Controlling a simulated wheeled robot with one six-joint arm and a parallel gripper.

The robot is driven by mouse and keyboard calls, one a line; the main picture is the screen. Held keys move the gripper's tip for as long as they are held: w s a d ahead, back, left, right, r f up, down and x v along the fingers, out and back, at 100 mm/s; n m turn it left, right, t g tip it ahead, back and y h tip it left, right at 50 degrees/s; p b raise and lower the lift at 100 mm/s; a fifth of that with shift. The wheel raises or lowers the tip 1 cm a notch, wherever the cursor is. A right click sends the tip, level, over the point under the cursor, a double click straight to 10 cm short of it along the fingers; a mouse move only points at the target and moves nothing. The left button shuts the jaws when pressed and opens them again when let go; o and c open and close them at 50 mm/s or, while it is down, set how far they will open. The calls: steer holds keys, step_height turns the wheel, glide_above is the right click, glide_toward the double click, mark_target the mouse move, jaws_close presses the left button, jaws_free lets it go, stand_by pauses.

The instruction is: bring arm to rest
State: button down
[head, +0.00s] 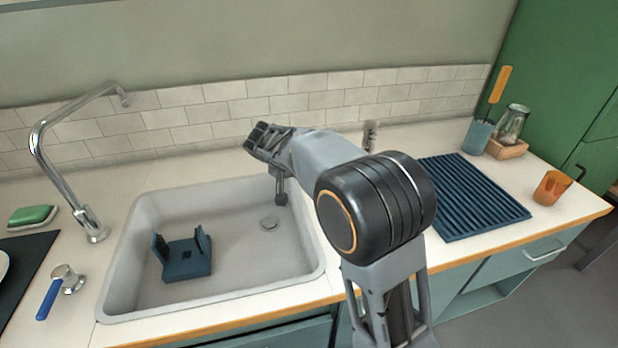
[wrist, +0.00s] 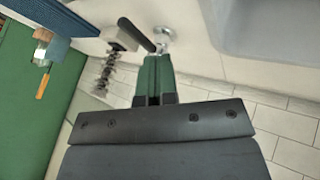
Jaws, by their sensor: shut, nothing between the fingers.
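My arm reaches up and then left over the back right of the sink in the head view. In that view its dark end shows above the sink rim, but the fingers are hard to make out. In the wrist view my gripper (wrist: 155,62) is shut, its two dark green fingers together with nothing held between them. The grey sink (head: 128,235) is below and to the left of the arm. A dark blue holder (head: 187,265) with upright sides stands in the basin, apart from the arm.
A chrome faucet (head: 40,155) and a blue-handled tap (head: 50,298) are at the left. A ribbed blue drying mat (head: 470,195), a blue cup (head: 477,137), a glass jar (head: 512,122) and an orange cup (head: 551,188) are at the right. A bristled brush (wrist: 104,75) stands behind my arm.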

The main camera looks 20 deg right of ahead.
steer(key=s+a+r+n+g+y+p, duration=0.15)
steer(key=s+n+y+p, duration=0.3)
steer(key=s, duration=0.75)
steer(key=s+d+r+m+t+y+p, duration=0.1)
steer(key=s+d+r+y+p, duration=0.1)
steer(key=s+r+p, duration=0.8)
steer(key=s+d+r, duration=0.1)
steer(key=s, duration=0.2)
steer(key=shift+t, duration=0.25)
